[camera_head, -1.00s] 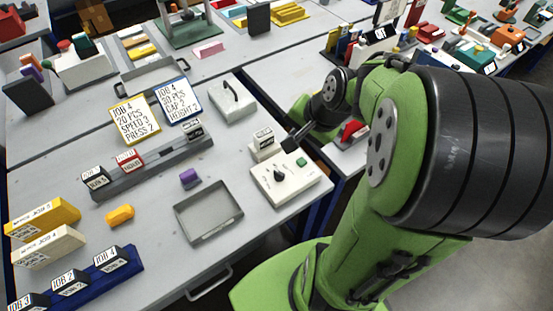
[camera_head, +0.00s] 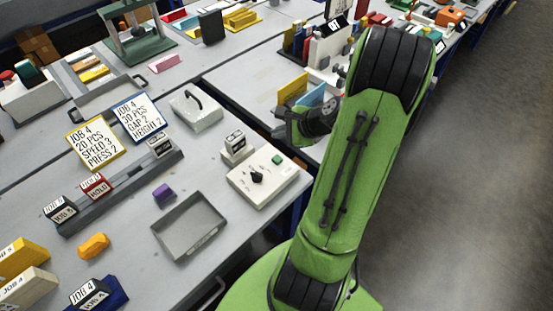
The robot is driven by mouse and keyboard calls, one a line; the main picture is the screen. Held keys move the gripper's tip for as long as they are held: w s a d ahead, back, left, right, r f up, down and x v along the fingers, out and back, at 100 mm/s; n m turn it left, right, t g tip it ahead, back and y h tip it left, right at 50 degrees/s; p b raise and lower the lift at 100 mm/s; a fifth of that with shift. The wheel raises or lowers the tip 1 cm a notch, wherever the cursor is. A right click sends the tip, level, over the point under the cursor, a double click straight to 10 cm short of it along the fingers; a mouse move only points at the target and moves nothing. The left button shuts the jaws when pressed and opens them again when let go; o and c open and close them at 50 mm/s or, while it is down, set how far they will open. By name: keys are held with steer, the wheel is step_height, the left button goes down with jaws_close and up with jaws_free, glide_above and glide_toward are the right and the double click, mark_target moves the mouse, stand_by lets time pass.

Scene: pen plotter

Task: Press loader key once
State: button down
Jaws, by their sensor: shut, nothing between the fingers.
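A cream control box (camera_head: 262,186) stands near the right edge of the near table. It has a black rotary knob (camera_head: 257,177) and a green key (camera_head: 277,159) at its upper right. I cannot read any label that names the loader key. My gripper (camera_head: 279,131) is small and partly hidden by my wrist. It is shut and empty, behind the control box and apart from it, near the gap between the tables.
A small labelled block (camera_head: 235,147) stands at the box's back left. A grey tray (camera_head: 188,226) and a purple block (camera_head: 162,194) lie to the left. A lidded grey box with a handle (camera_head: 196,111) stands behind. Upright yellow and blue boards (camera_head: 293,88) stand beyond my wrist.

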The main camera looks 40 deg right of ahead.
mark_target(280, 160)
step_height(280, 160, down, 8)
steer(key=b, duration=0.6)
steer(key=shift+r, duration=0.15)
steer(key=shift+f+b, duration=0.2)
steer(key=shift+b, duration=0.1)
stand_by(1.2)
steer(key=shift+f, duration=0.4)
steer(key=shift+f+b, duration=0.5)
stand_by(0.4)
steer(key=shift+r+p, duration=0.95)
steer(key=shift+p, duration=0.05)
